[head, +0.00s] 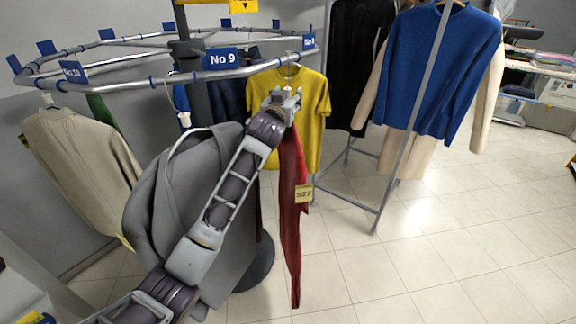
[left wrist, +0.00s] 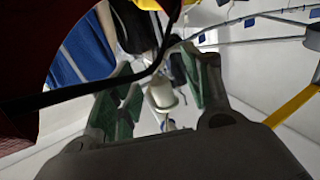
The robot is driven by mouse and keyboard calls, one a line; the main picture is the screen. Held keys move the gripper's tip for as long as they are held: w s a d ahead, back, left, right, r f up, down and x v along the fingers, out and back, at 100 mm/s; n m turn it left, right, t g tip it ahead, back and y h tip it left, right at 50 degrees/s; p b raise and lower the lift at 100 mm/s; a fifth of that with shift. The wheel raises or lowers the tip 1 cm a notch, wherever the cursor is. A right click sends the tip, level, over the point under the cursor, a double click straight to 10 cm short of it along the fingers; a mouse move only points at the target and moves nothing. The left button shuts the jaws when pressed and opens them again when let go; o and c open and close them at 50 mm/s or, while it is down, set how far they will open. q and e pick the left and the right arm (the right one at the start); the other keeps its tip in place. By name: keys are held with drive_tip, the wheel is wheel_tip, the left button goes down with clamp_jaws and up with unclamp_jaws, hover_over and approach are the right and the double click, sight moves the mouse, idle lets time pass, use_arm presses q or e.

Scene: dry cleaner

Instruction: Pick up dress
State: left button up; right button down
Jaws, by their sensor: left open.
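A dark red garment (head: 293,215), which may be the dress, hangs edge-on from the round rail with a yellow tag (head: 304,194) marked 527. My left gripper (head: 286,98) is at its top, just below the rail, and hides its hanger in the head view. In the left wrist view the gripper (left wrist: 160,85) is open. A pale hanger neck (left wrist: 163,94) shows between its green-padded fingers; I cannot tell whether they touch it. A dark hanger bar (left wrist: 85,92) and the red cloth (left wrist: 45,50) fill the left side. My right gripper is out of view.
The round rail (head: 135,80) carries blue number signs. A grey coat (head: 185,200) and a beige garment (head: 80,165) hang left, and a yellow shirt (head: 312,115) hangs close behind. A blue sweater (head: 440,70) hangs on a rack at right. The tiled floor (head: 440,260) is clear.

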use_arm(q)
clamp_jaws()
drive_tip(key=shift+r, duration=0.15)
idle(0.4)
drive_tip(key=shift+r, duration=0.45)
drive_tip(key=shift+r+b, duration=0.55)
drive_tip(key=shift+r, duration=0.65)
drive_tip(key=b+v, duration=0.4)
drive_tip(key=v, duration=1.4)
